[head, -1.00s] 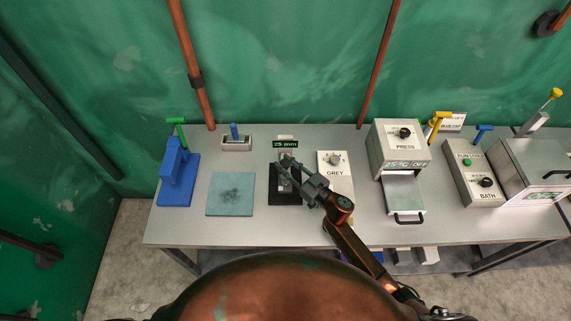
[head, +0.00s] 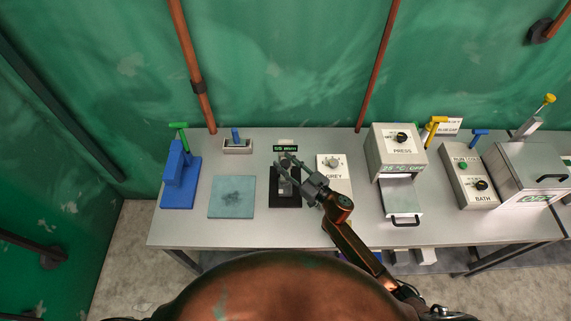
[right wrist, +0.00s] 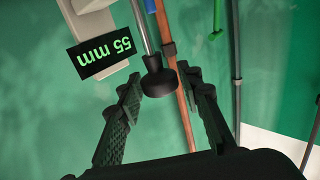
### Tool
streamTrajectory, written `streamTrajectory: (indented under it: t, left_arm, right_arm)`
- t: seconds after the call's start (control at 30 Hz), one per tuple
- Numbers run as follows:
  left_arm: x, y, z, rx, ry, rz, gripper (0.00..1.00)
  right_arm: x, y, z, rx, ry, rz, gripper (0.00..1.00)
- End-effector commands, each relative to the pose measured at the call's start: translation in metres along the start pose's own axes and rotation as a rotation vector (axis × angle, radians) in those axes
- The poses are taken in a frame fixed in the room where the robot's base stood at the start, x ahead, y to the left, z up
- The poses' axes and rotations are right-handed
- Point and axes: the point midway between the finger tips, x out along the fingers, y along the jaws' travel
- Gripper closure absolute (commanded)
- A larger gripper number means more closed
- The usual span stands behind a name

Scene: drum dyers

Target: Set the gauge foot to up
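The gauge (head: 285,201) stands mid-table on a black base, with its display (head: 286,148) on top. In the right wrist view the display (right wrist: 102,54) appears upside down and reads 55 mm. The gauge foot (right wrist: 159,82) is a black round piece at the end of a silver rod. My right gripper (head: 284,164) is at the gauge in the head view, covering part of it. In the right wrist view its two fingers are apart, one on each side of the foot, with no clear grip on it. My left gripper is not in view.
A teal mat (head: 231,198) and a blue stand (head: 179,178) with a green handle lie left of the gauge. A grey-white box marked GREY (head: 334,168) stands close on its right, under my arm. The press (head: 396,150) and bath (head: 475,184) are further right.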

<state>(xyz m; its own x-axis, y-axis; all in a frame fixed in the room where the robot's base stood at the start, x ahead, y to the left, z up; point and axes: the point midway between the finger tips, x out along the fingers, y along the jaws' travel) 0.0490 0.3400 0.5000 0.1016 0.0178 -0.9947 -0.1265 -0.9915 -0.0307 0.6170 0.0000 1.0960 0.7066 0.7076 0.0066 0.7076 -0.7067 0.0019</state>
Motion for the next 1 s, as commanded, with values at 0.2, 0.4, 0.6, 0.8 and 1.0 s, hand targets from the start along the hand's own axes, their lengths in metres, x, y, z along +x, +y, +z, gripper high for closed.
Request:
streamTrajectory:
  t: [0.2, 0.4, 0.6, 0.8, 1.0]
  left_arm:
    - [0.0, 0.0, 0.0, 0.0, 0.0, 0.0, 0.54]
    - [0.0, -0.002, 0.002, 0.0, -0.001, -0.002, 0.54]
    - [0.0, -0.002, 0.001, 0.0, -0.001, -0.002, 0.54]
    - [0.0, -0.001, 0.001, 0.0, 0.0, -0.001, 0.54]
    - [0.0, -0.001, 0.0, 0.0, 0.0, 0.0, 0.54]
  right_arm:
    - [-0.001, -0.001, 0.003, 0.002, -0.005, 0.0, 0.54]
    - [-0.001, -0.001, 0.004, 0.002, -0.006, 0.001, 0.54]
    - [-0.02, 0.0, 0.005, 0.001, -0.008, 0.002, 0.54]
    - [-0.062, -0.001, 0.005, 0.002, -0.009, 0.001, 0.54]
    - [-0.099, -0.001, 0.004, 0.001, -0.008, 0.001, 0.54]
